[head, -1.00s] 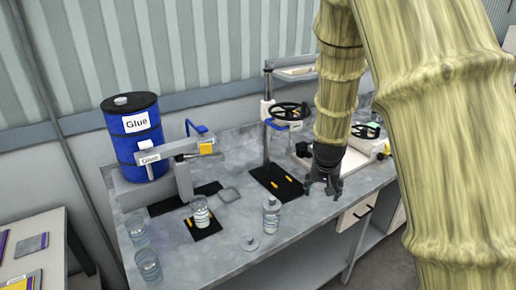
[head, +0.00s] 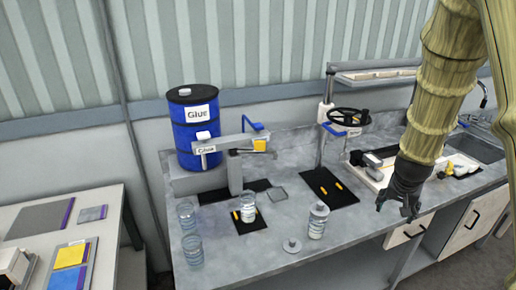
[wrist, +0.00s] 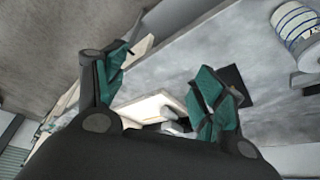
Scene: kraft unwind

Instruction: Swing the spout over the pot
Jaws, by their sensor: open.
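The spout (head: 240,141) is a grey horizontal arm on a post beside the blue glue drum (head: 195,130). It has a yellow block at its right end and a blue handle (head: 250,125) above. A small jar with a white label, seemingly the pot (head: 248,214), stands upright on a black mat with yellow marks. The spout's yellow end is behind it and a little right; I cannot tell whether it is over it. My gripper (head: 397,208) is open and empty, well to the right, pointing down near the bench's front edge. Its spread fingers show in the wrist view (wrist: 163,75).
A lidded bottle (head: 318,222) and a loose lid (head: 292,245) stand near the bench front. Two clear jars (head: 188,232) stand left. A press with a black handwheel (head: 348,117) rises behind. A side table (head: 30,235) is at left.

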